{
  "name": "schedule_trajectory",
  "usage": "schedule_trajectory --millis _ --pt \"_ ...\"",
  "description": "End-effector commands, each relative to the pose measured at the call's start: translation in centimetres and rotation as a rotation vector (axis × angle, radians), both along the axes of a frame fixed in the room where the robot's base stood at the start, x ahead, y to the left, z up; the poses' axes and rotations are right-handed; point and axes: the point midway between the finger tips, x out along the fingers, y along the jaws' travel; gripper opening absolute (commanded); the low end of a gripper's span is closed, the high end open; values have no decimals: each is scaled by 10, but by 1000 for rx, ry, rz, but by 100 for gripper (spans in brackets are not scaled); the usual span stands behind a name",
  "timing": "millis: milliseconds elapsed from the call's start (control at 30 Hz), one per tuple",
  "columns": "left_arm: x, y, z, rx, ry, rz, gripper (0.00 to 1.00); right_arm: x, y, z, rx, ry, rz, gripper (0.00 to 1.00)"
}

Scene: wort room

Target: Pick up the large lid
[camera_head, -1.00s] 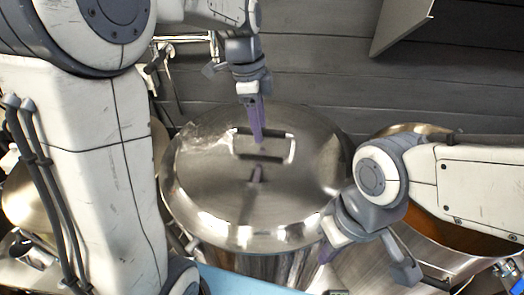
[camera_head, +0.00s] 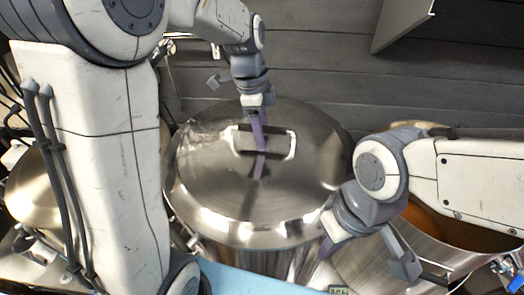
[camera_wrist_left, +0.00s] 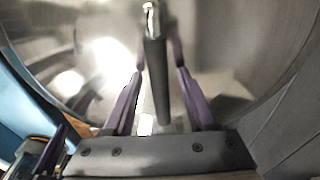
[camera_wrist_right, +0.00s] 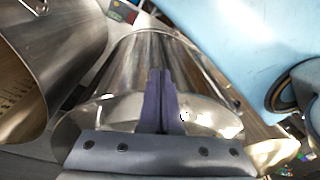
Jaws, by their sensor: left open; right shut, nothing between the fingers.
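The large lid (camera_head: 215,180) is a shiny round steel lid lying on a big steel pot (camera_head: 270,262). Its handle (camera_head: 290,146) is a bracket with a dark grip, near the middle of the lid. My left gripper (camera_head: 261,146) points down at the handle. In the left wrist view the handle (camera_wrist_left: 155,75) runs between the two open purple fingers (camera_wrist_left: 156,85), with no finger clearly pressing on it. My right gripper (camera_head: 326,250) is shut and empty beside the pot's right front side; its fingers (camera_wrist_right: 160,75) are together in the right wrist view.
An open steel pot (camera_head: 465,262) with brown-orange contents stands at the right. Another rounded steel vessel (camera_head: 32,185) is at the left, partly behind my arm. A grey plank wall (camera_head: 330,65) rises close behind the lid. A light blue surface (camera_head: 240,282) lies in front.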

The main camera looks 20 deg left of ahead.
Motion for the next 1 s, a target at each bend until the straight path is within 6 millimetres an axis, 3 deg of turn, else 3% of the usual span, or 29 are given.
schedule_trajectory --millis 233,367,400,767,1000 --pt "0 0 0 0 0 0 57 0 0 0 0 0 0 0" --pt "0 0 0 0 0 0 8 0 0 0 0 0 0 0" --pt "0 0 0 0 0 0 0 0 0 0 0 0 0 0" --pt "1 0 5 -1 -6 0 0 0 0 2 0 0 0 0" --pt "2 0 32 -1 -11 0 0 0 0 -3 0 0 0 0"
